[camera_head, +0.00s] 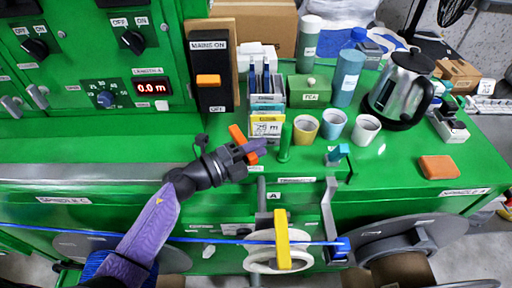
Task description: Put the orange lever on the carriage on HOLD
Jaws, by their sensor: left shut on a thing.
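The orange lever (237,134) shows as an orange bar on both sides of my left gripper's fingers, at the machine's green front edge left of a green post. My left gripper (250,151) reaches in from the lower left and is shut on the orange lever. The fingers hide the lever's middle, and I cannot read any HOLD marking beside it. The carriage's parts around the lever are partly hidden by my gripper. The blue cable (220,240) runs across the lower front to a blue block (342,246). My right gripper is out of view.
A yellow bar (282,240) stands before a white spool (262,262). A grey crank arm (330,215) is at its right. Cups (334,124), a kettle (402,88) and card boxes stand behind. An orange block (438,167) lies right.

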